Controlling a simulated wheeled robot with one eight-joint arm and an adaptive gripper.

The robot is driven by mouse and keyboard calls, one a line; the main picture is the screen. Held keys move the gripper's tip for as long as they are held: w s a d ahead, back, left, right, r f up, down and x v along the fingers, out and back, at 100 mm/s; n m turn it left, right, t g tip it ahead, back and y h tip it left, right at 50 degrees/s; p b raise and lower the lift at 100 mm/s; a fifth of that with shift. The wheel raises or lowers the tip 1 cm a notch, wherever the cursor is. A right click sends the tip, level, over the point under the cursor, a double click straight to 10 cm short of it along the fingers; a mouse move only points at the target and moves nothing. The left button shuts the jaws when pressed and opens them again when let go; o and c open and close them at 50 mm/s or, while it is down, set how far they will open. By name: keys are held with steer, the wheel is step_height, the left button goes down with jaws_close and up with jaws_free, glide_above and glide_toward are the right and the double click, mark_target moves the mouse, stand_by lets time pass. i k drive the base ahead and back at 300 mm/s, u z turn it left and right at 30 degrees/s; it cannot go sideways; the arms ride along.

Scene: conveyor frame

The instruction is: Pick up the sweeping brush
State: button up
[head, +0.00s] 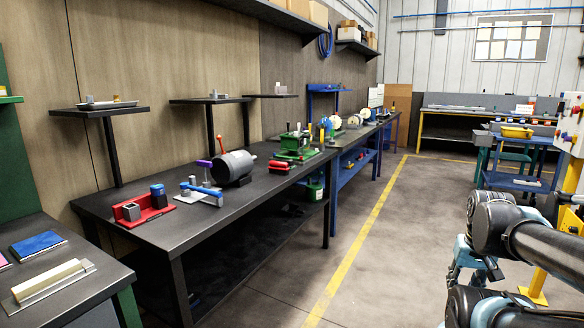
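A long, low cream-coloured piece with a grey metal-like edge (48,282) lies flat on the dark table at the lower left. It may be the sweeping brush, but I see no bristles and cannot tell for sure. Nothing is touching it from above. My arm is folded at the lower right, far across the aisle from that table. I cannot make out any gripper fingers in this view.
A blue flat book-like item (38,244) lies behind the cream piece. The long black workbench (240,205) holds a red block holder (140,210), a grey cylinder (234,166) and a green machine (296,147). The floor aisle (345,260) with its yellow line is clear.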

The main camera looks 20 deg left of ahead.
mark_target(279, 168)
steer(key=u, duration=0.35)
steer(key=i, duration=1)
steer(key=u, duration=0.9)
steer(key=i, duration=0.45)
steer(key=u, duration=0.25)
